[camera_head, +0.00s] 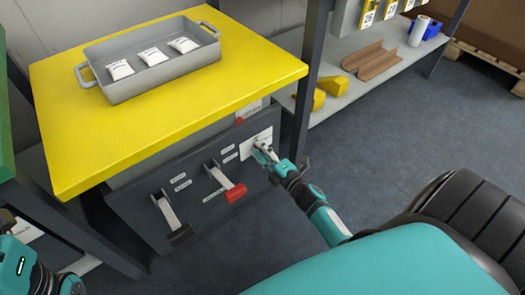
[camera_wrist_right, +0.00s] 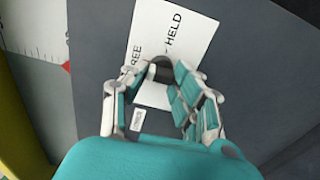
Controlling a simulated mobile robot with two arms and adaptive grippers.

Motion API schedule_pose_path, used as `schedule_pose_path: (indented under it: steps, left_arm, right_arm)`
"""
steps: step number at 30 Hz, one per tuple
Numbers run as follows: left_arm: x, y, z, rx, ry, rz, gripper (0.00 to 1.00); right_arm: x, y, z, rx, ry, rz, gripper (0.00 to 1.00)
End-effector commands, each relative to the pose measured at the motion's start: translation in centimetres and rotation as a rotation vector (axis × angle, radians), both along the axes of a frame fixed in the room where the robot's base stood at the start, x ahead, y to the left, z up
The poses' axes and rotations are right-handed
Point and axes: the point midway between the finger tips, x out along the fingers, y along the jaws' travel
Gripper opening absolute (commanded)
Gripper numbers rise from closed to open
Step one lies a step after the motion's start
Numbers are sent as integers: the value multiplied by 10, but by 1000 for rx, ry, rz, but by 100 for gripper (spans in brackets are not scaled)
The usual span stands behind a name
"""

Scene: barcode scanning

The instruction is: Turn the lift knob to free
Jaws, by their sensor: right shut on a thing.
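The lift knob (camera_wrist_right: 162,66) is a dark round knob on a white label plate (camera_wrist_right: 190,40) printed with "HELD" and a partly covered word ending in "REE". In the head view the plate (camera_head: 249,146) is at the right end of the dark front panel (camera_head: 140,192) under the yellow table. My right gripper (camera_wrist_right: 160,84) has its fingers closed around the knob, and they hide much of it. The gripper also shows in the head view (camera_head: 265,154), against the plate. I cannot tell which word the knob points to. My left gripper is not in view.
The yellow tabletop (camera_head: 200,100) overhangs the panel and holds a grey tray (camera_head: 175,86) with several white packets. A dark table post (camera_head: 307,80) stands close right of the gripper.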

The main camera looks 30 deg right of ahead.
Motion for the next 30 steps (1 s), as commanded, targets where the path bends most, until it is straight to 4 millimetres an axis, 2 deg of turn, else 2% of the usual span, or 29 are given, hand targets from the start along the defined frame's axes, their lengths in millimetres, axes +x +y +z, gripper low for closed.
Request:
schedule_pose_path:
  steps: [11, 12, 17, 26, 30]
  left_arm:
    - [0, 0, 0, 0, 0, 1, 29]
    - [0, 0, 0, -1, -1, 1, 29]
    - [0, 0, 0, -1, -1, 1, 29]
    - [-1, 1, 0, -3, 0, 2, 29]
    - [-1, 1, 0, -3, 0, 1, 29]
  right_arm:
    - [0, 1, -1, -6, 2, 2, 0]
    - [0, 1, -1, -6, 2, 2, 30]
    - [0, 1, -1, -5, 2, 1, 49]
    - [-3, 0, -1, -4, 1, 0, 49]
    - [-20, -1, -1, -5, 3, 0, 49]
